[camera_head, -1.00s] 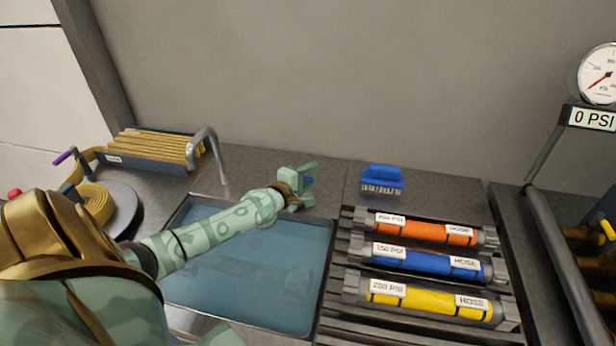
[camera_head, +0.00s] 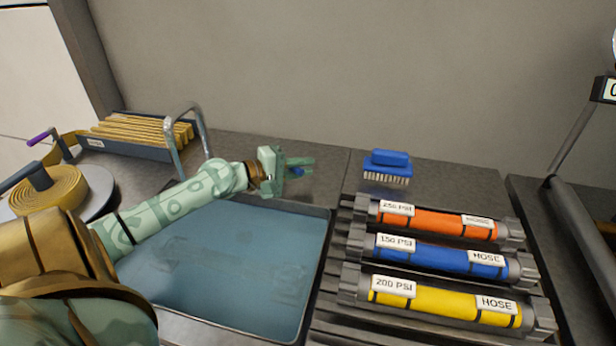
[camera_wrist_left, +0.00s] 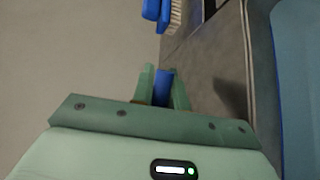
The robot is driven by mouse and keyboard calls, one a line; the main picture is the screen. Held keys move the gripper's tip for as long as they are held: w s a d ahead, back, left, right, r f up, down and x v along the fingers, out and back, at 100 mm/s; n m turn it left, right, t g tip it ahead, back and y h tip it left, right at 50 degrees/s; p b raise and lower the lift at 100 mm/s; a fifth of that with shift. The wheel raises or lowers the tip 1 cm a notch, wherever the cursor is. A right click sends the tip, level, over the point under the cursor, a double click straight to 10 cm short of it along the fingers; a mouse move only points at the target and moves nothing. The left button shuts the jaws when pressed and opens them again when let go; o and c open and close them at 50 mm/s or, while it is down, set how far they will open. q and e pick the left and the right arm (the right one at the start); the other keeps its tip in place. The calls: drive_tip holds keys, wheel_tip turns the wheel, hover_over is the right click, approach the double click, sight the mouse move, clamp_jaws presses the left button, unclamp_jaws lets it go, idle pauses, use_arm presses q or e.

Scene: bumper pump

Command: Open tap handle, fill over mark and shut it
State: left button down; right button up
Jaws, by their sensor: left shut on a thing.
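My left gripper (camera_head: 298,168) is behind the basin's far right part. It is shut on a small blue piece, which looks like the tap handle (camera_wrist_left: 163,87), seen between the fingers in the left wrist view. The fingers hide most of it, so how far it is turned cannot be told. The silver curved tap spout (camera_head: 187,112) stands at the basin's back left, partly behind my left arm. The basin (camera_head: 327,262) holds blue water. No fill mark can be made out. My right gripper is not in view.
A blue brush (camera_head: 387,168) lies right of my left gripper. Orange (camera_head: 440,222), blue (camera_head: 440,256) and yellow (camera_head: 445,300) hoses lie on a rack at the right. A coiled hose (camera_head: 48,190) and a tray of folded hose (camera_head: 140,135) are at the left.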

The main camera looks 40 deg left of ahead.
use_arm(q)
drive_tip(key=shift+s, duration=0.1)
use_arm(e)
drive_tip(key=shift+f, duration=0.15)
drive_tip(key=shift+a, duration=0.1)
use_arm(q)
drive_tip(key=c, duration=1.4)
unclamp_jaws()
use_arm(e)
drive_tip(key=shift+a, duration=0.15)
